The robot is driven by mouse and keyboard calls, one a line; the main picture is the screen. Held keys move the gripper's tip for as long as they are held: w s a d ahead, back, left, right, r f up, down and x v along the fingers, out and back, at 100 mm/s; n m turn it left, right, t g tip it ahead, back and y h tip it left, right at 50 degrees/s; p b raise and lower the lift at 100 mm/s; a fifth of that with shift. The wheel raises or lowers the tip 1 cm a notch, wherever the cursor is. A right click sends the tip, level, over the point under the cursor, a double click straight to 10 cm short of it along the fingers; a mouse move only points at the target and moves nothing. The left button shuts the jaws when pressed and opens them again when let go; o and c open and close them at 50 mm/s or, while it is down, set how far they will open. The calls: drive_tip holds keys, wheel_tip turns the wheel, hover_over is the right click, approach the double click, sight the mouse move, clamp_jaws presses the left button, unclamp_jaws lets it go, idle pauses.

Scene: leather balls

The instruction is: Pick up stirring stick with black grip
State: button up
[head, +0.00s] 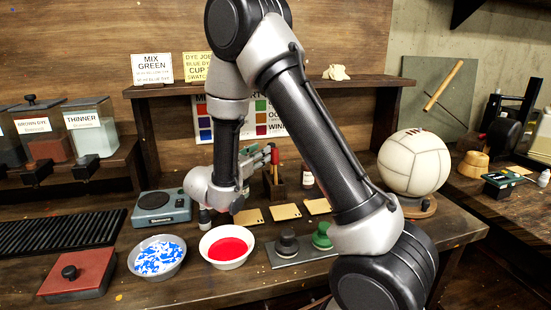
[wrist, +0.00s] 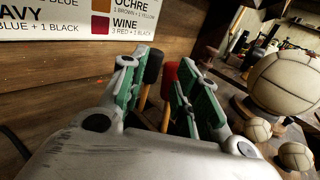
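In the wrist view, the stirring stick with the black grip (wrist: 152,66) stands upright between the two green-padded fingers of my gripper (wrist: 158,70), slightly beyond them. A stick with a red grip (wrist: 170,78) stands just right of it, by the right finger; its red grip also shows in the head view (head: 275,157). The fingers are apart, and I see no firm contact with either stick. In the head view my gripper (head: 262,154) is beside the dark stick holder (head: 275,187). The black grip cannot be made out there.
A white bowl of red dye (head: 228,250) and a blue-and-white bowl (head: 157,259) stand in front. A large leather ball (head: 414,162) stands at right. The shelf (head: 360,83) runs above.

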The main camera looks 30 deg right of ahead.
drive_tip(key=shift+n, duration=0.3)
drive_tip(key=x, duration=0.7)
drive_tip(key=shift+w+f, duration=0.3)
drive_tip(key=shift+w, duration=0.2)
drive_tip(key=c, duration=0.6)
